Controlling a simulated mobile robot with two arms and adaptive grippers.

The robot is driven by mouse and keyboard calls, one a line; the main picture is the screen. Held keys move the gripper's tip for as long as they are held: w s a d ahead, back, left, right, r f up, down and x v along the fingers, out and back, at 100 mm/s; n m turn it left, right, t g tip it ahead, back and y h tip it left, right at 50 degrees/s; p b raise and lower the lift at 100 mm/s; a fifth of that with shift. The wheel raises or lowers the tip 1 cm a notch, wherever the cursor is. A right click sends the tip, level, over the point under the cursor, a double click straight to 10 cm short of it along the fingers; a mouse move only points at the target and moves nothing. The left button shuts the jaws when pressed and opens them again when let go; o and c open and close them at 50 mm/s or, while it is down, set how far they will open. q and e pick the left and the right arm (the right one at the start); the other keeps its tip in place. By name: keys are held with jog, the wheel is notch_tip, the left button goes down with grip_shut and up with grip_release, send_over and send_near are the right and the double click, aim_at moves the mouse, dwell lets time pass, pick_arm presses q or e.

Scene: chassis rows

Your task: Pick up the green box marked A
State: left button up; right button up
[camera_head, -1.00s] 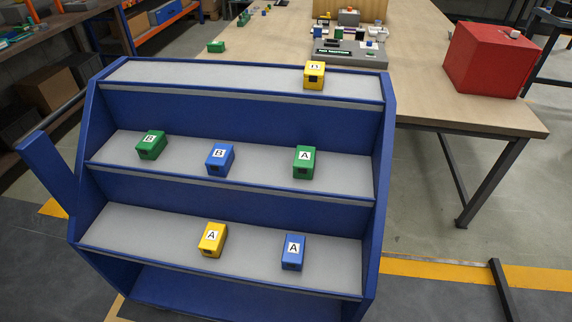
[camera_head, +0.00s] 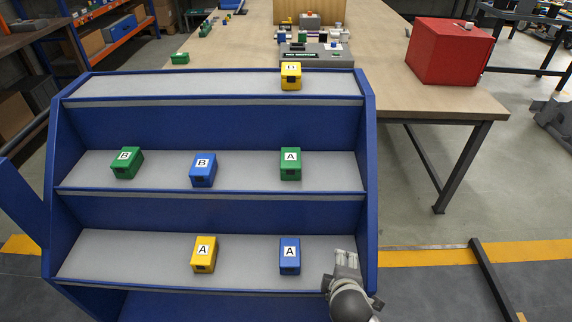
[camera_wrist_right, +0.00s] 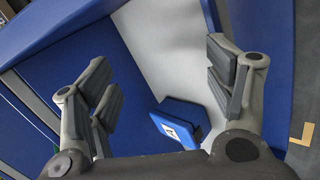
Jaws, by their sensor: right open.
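The green box marked A (camera_head: 290,164) stands on the middle shelf of the blue rack, toward its right side, in the head view. My right gripper (camera_head: 345,268) shows at the lower right of the rack, in front of the bottom shelf's right end, below and to the right of the green box. In the right wrist view my right gripper (camera_wrist_right: 165,88) has its fingers wide apart with nothing between them. A blue box marked A (camera_wrist_right: 180,122) shows beyond the fingers in that view, apart from them. My left gripper is in neither view.
The blue rack (camera_head: 215,210) also holds a green box B (camera_head: 127,163), blue box B (camera_head: 203,170), yellow box B (camera_head: 291,76), yellow box A (camera_head: 204,254) and blue box A (camera_head: 290,256). A table (camera_head: 440,95) with a red case (camera_head: 450,52) stands behind.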

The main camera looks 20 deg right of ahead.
jog(key=w+a+r+n+t+h, duration=0.2)
jog(key=w+r+n+t, duration=0.3)
jog(key=w+n, duration=0.4)
jog(key=n+t, duration=0.3)
jog(key=n, duration=0.8)
send_near(290, 163)
jog(key=shift+d+f+y, duration=0.3)
jog(key=shift+d+f, duration=0.6)
jog(key=shift+f, duration=0.1)
jog(key=shift+w+a+r+n+t, duration=0.2)
jog(key=shift+w+n+t, duration=0.1)
jog(key=shift+n, duration=0.1)
jog(key=x, duration=0.5)
jog(key=shift+w, duration=0.1)
jog(key=x, duration=0.3)
jog(key=b+x, duration=0.1)
jog(key=x, duration=0.1)
jog(key=shift+w+a, duration=0.2)
jog(key=shift+a, duration=0.05)
jog(key=shift+r, duration=0.1)
jog(key=c, duration=1.3)
